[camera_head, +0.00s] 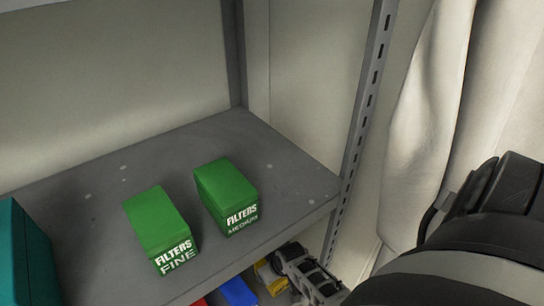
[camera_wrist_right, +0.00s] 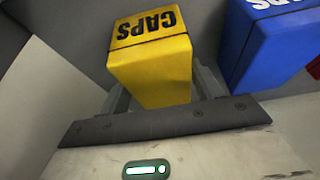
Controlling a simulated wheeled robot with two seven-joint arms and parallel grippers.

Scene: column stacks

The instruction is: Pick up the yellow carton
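The yellow carton (camera_wrist_right: 152,70), lettered CAPS, stands between the two fingers of my right gripper (camera_wrist_right: 160,95) in the right wrist view. One finger shows at each side of it, and the carton hides their tips. Whether they press on it I cannot tell. In the head view a small part of the yellow carton (camera_head: 270,280) shows below the upper shelf's edge, beside my right gripper (camera_head: 287,268). The shelf hides the rest. My left gripper is not in view.
A blue carton (camera_wrist_right: 272,42) stands close right of the yellow one in the wrist view; it also shows below the shelf (camera_head: 238,292). Two green filter cartons (camera_head: 155,225) (camera_head: 226,192) and a teal box (camera_head: 25,260) stand on the upper shelf (camera_head: 285,185). A slotted post (camera_head: 362,120) rises at right.

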